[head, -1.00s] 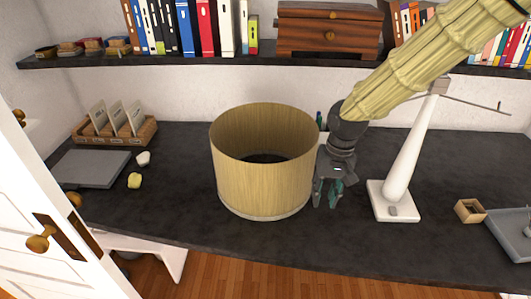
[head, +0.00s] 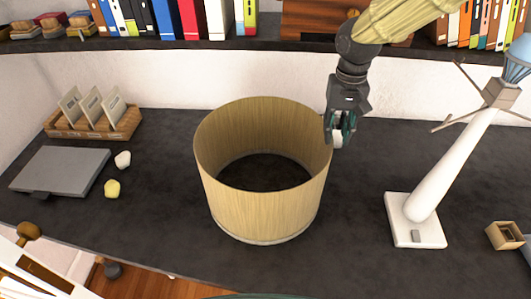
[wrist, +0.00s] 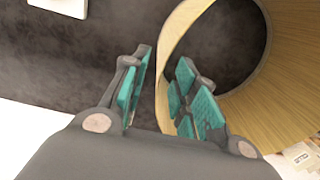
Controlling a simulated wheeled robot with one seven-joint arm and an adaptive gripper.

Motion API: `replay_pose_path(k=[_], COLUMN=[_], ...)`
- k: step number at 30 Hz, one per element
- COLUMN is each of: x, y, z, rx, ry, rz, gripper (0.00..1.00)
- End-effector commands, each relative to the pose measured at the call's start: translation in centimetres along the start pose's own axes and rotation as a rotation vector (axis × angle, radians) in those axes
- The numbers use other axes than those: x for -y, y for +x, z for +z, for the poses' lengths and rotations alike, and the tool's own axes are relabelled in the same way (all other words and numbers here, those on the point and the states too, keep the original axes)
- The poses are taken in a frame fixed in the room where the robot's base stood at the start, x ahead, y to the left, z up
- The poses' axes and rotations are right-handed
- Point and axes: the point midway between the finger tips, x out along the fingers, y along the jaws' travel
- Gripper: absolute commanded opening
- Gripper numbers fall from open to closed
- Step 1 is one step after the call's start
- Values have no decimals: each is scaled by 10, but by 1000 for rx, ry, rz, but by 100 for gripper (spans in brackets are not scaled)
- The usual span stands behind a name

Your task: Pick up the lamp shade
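The lamp shade (head: 262,205) is a wide, light wood-grained cylinder, open at the top, standing upright on the dark desk (head: 150,215). My gripper (head: 341,138) is at its right rim in the head view, pointing down. In the wrist view the shade's wall (wrist: 176,40) runs up between the teal-padded fingers of my gripper (wrist: 165,90). One finger pad is on the outer side and the other over the inside. The fingers are apart, with a gap showing between the left pad and the wall. Whether the right pad touches the wall is unclear.
A white lamp stand (head: 440,175) with bare wooden arms stands to the right, near a small wooden box (head: 508,236). A grey flat case (head: 60,170), card holder (head: 95,122) and two small lumps lie left. A bookshelf (head: 270,43) overhangs behind.

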Motion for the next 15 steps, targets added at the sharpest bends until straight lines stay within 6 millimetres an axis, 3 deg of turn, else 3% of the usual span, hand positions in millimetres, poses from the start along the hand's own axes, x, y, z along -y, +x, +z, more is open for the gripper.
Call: replay_pose_path(k=[5,15], x=[0,-1], y=[8,49], z=[0,0], rx=[2,2], ry=[-1,2], rz=[1,0], gripper=[29,29])
